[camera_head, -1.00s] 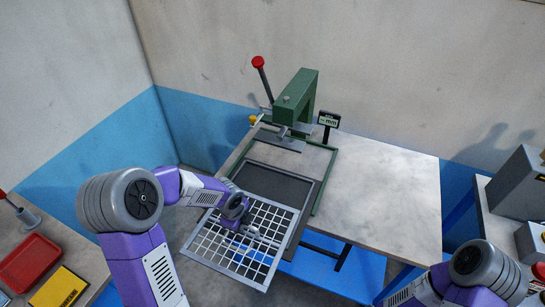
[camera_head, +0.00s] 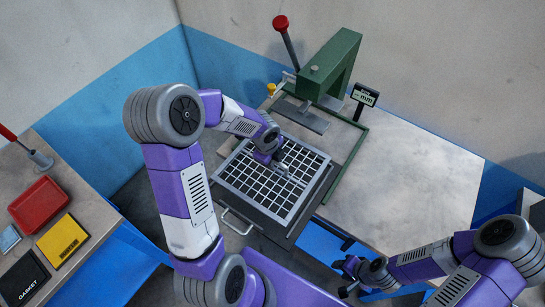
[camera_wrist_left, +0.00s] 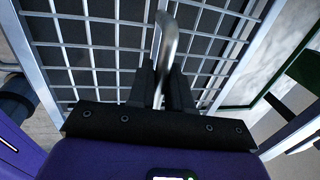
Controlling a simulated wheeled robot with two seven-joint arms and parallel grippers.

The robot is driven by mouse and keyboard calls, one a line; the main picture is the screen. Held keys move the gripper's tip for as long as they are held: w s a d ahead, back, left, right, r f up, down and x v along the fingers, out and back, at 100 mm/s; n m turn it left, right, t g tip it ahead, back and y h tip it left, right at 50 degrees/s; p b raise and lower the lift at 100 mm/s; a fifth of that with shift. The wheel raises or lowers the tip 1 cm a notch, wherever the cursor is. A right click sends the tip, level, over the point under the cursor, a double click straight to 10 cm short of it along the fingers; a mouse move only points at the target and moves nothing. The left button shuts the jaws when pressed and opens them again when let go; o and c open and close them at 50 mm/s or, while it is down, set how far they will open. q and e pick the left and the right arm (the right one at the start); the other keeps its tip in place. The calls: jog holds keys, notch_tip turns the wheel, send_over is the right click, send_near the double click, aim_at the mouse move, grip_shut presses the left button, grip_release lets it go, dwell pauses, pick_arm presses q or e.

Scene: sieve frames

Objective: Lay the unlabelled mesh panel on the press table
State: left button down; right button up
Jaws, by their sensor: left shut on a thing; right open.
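The mesh panel (camera_head: 248,201) is a pale metal frame with a square grid; no label shows on it. It lies over the dark plate of the press table (camera_head: 303,222), roughly lined up with it, and I cannot tell whether they touch. My left gripper (camera_head: 282,170) is shut on the panel's curved metal handle. The handle (camera_wrist_left: 167,45) rises between the fingers in the left wrist view, with the grid (camera_wrist_left: 100,60) behind. My right gripper (camera_head: 350,277) is open and empty at the lower right, apart from the panel.
The green press (camera_head: 335,65) with a red-knobbed lever (camera_head: 282,25) stands behind the panel. A small display (camera_head: 365,95) is beside it. The pale tabletop (camera_head: 410,180) to the right is clear. A left bench holds a red tray (camera_head: 40,205), a yellow box (camera_head: 62,240) and a black gasket box (camera_head: 22,278).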

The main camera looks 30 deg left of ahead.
pick_arm(q)
jog(key=shift+w, duration=0.1)
jog(key=shift+f, duration=0.1)
jog(key=shift+w+f+b, duration=0.1)
jog(key=shift+f+b, duration=2.65)
jog(key=shift+f, duration=0.45)
jog(key=c, duration=1.1)
grip_release()
jog(key=shift+o, duration=0.7)
jog(key=r, duration=0.2)
jog(key=s+r+p, duration=0.1)
jog(key=r, duration=0.2)
jog(key=r+p, duration=0.1)
jog(key=r, duration=0.1)
jog(key=shift+s+r, duration=0.2)
jog(key=shift+s, duration=0.1)
